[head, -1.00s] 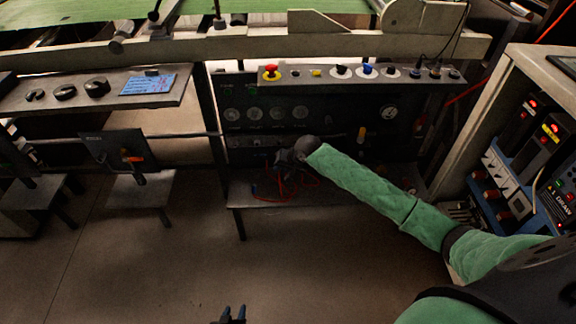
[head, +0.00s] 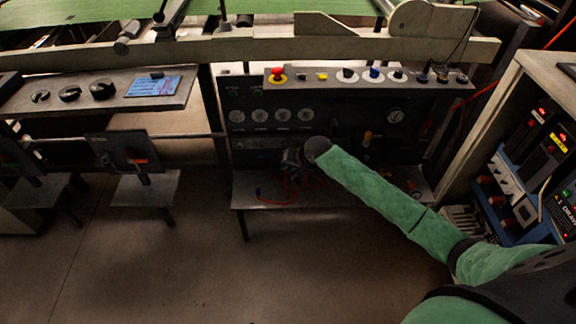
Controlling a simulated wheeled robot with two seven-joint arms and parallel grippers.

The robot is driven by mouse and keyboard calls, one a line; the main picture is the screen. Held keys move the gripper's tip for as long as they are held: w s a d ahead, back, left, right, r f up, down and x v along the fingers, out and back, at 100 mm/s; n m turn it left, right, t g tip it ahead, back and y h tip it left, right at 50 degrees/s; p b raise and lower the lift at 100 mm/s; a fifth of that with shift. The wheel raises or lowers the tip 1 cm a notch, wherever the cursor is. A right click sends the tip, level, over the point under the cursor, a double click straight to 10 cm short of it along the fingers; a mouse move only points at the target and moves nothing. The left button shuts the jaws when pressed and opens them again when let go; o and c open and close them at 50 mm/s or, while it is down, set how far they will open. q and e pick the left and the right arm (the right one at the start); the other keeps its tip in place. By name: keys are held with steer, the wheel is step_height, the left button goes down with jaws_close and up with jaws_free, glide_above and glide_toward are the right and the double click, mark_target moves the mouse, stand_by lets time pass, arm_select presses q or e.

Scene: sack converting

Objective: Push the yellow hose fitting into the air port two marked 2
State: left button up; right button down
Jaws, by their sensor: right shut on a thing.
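My right gripper (head: 290,160) is at the lower left of the dark air panel (head: 345,125), its arm reaching in from the right. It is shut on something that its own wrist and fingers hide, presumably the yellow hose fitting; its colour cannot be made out. Red hose (head: 290,190) hangs in loops just below the gripper. The strip of ports (head: 255,143) lies under the gauges, beside the gripper. Port two and its mark are too dark and small to pick out. I cannot tell whether the held thing touches a port. My left gripper is not in view.
Gauges (head: 283,115) sit above. A control cabinet (head: 520,150) stands at right. The floor in front is open.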

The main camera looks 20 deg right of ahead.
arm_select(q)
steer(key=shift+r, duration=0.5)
arm_select(e)
steer(key=shift+w+d, duration=0.25)
steer(key=shift+w, duration=0.7)
steer(key=shift+w+d, duration=0.3)
steer(key=shift+w, duration=0.65)
steer(key=shift+w+d, duration=0.25)
steer(key=shift+w, duration=0.7)
arm_select(q)
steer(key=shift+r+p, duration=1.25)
steer(key=shift+p, duration=0.15)
arm_select(e)
steer(key=shift+r, duration=0.1)
arm_select(q)
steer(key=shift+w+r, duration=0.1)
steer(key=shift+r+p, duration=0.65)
steer(key=shift+p, duration=0.05)
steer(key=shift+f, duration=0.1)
arm_select(e)
steer(key=shift+w+d, duration=0.15)
steer(key=shift+w, duration=0.35)
steer(key=shift+w+d, duration=0.15)
steer(key=shift+w, duration=0.35)
